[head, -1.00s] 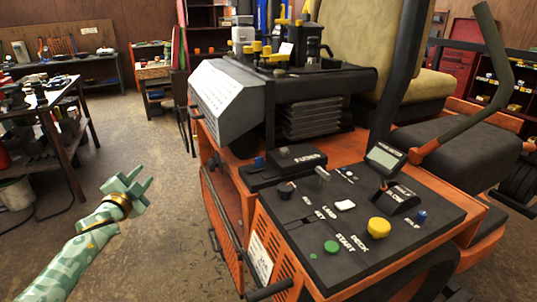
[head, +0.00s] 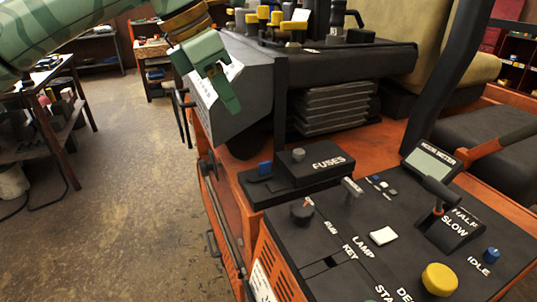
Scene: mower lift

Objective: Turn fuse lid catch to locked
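The black fuse box lid, marked FUSES (head: 318,168), lies shut-looking on the orange mower's console, with a small grey knob on top. A small blue catch (head: 264,168) stands at the lid's left side on a black base. Whether it is locked cannot be told. My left gripper (head: 234,88) is green, with its fingers apart and nothing between them. It hangs up and to the left of the fuse lid, in front of the grey sloped housing in the picture, clear of the catch. My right gripper is out of view.
The black control panel holds a dark rotary knob (head: 302,210), a white lamp switch (head: 383,236), a yellow deck button (head: 439,280), a throttle lever (head: 440,192) and a blue idle knob (head: 491,255). A row of yellow-capped levers (head: 275,18) stands behind. Open floor lies left.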

